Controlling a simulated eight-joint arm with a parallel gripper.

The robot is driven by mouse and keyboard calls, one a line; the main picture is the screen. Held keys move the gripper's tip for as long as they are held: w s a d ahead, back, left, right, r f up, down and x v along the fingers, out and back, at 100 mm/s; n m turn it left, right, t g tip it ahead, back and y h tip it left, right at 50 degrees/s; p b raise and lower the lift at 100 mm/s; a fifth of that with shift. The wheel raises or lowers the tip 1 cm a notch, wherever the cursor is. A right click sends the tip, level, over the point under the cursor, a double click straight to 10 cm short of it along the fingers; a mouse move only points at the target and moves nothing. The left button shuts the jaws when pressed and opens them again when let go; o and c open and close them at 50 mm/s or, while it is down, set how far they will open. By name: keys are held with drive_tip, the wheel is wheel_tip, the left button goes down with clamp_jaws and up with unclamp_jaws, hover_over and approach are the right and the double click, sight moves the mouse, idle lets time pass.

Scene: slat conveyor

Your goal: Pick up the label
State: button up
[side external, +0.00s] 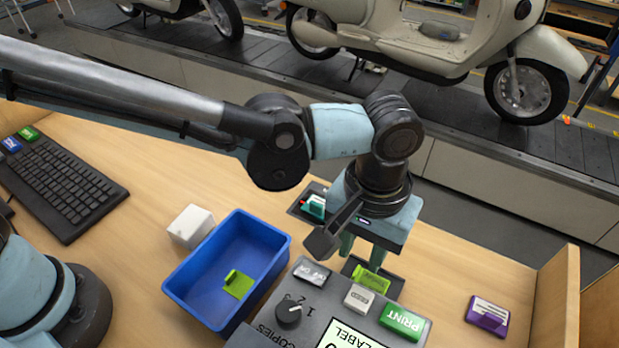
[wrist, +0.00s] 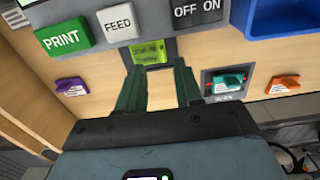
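A lime-green label (side external: 370,279) sticks out of the slot at the edge of the grey label printer (side external: 322,303), below the FEED button. In the wrist view the label (wrist: 149,53) shows beyond my fingers, roughly centred between them, with small print on it. My gripper (side external: 362,259) is above and close to the label, fingers pointing down. In the wrist view my gripper (wrist: 157,70) is open with nothing between its fingers. A second lime-green label (side external: 238,284) lies in the blue bin (side external: 186,294).
The printer carries a green PRINT button (side external: 403,322), a FEED button (side external: 359,298) and an OFF/ON switch (side external: 311,271). A purple holder (side external: 487,315) stands right, a teal one (wrist: 228,83) in a dark tray, an orange one (wrist: 284,85) beside it. A white box (side external: 191,226) adjoins the bin.

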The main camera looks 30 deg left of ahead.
sight(355, 273)
drive_tip(key=shift+w+a+f, duration=0.1)
drive_tip(key=shift+f, duration=1.45)
drive_tip(key=shift+w+a+f, duration=0.1)
drive_tip(key=shift+f, duration=1.45)
clamp_jaws()
